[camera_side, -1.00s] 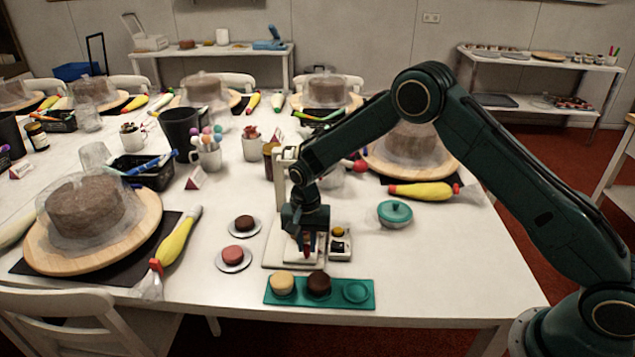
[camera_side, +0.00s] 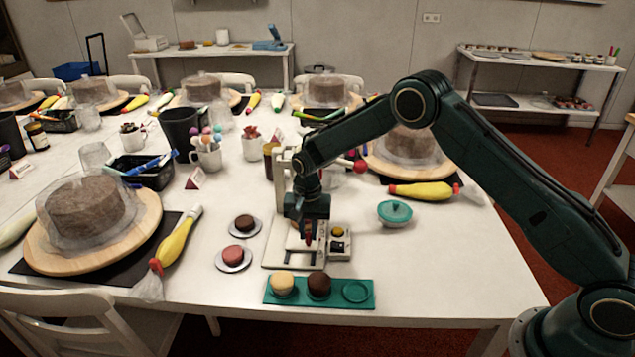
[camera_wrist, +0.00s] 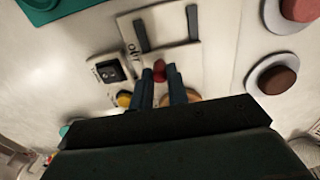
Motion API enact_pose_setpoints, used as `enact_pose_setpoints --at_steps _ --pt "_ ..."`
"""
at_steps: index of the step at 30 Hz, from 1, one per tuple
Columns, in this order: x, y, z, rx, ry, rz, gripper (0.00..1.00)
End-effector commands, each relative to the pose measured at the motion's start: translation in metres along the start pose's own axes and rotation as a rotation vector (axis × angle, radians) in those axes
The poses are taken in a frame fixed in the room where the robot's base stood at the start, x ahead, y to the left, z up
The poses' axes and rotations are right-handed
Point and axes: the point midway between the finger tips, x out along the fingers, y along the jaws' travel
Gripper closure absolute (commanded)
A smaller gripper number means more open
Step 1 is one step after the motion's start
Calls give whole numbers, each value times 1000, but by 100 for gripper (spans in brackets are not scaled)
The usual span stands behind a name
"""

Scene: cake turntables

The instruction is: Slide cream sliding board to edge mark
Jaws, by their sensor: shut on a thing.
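My gripper (camera_side: 308,240) is low over a cream board assembly (camera_side: 275,256) near the table's front edge. In the wrist view my fingers (camera_wrist: 161,80) are shut on a small red knob (camera_wrist: 159,69), which appears to belong to the cream sliding board (camera_wrist: 187,68). A round orange-brown piece is partly hidden behind my fingers. The border between the sliding board and its base is hard to make out.
A small box with a yellow button (camera_side: 338,232) and dark switch adjoins the board's right side. A green tray (camera_side: 338,293) with two small cakes lies in front. A cream post rises behind.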

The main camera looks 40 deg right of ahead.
Motion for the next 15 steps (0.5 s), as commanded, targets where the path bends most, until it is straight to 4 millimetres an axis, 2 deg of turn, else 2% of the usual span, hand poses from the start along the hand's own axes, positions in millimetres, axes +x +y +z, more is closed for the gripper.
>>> enact_pose_setpoints --at_steps 15 --pt "-1 -1 -23 0 2 -3 98"
